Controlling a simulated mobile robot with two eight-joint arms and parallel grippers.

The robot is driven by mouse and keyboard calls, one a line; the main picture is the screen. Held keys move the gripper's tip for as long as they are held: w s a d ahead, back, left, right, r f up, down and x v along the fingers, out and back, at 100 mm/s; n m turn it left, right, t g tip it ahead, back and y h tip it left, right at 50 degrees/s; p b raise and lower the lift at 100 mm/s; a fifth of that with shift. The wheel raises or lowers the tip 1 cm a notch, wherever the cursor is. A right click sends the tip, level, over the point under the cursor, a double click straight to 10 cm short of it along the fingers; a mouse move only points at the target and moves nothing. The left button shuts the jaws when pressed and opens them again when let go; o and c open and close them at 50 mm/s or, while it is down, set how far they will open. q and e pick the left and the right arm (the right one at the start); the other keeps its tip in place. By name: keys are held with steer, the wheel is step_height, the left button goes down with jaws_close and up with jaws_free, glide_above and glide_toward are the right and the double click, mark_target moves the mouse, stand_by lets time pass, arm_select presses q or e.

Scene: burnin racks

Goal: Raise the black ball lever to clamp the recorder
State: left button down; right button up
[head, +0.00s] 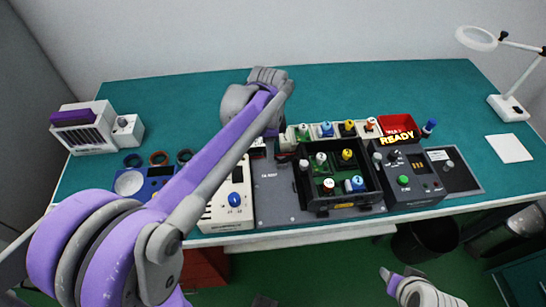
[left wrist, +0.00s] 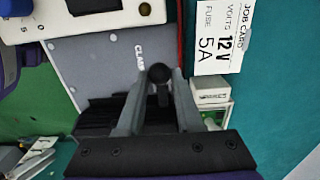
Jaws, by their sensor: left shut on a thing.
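The black ball (left wrist: 158,73) of the lever sits between the fingertips of my left gripper (left wrist: 158,88) in the left wrist view. The gripper is shut on it, beside the lettering "CLAM" on a grey plate (left wrist: 92,62). In the head view the same grey plate (head: 276,205) lies mid-bench, and my left forearm and hand hide the lever. A black open box (head: 318,206) with coloured caps in it stands on the plate's right part; I cannot tell whether it is the recorder.
A cream unit with a blue knob (head: 235,200) stands left of the plate. A dark unit with a green button (head: 404,180) and a red READY bin (head: 397,122) stand right. A job card (left wrist: 221,38) lies near the lever. The back of the bench (head: 370,88) is clear.

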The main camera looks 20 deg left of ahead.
mark_target(284, 160)
arm_select(q)
steer(key=shift+w+d, duration=0.1)
steer(key=shift+d, duration=0.1)
steer(key=shift+w+d+r, duration=0.35)
steer(key=shift+d, duration=0.25)
steer(key=shift+w+d+r+p, duration=0.1)
steer(key=shift+w+d+p, duration=0.3)
steer(key=shift+d, duration=0.2)
steer(key=shift+d, duration=0.1)
steer(key=shift+w+d, duration=0.25)
steer(key=shift+d, duration=0.05)
steer(key=c, duration=0.8)
jaws_free()
steer(key=shift+o, duration=0.2)
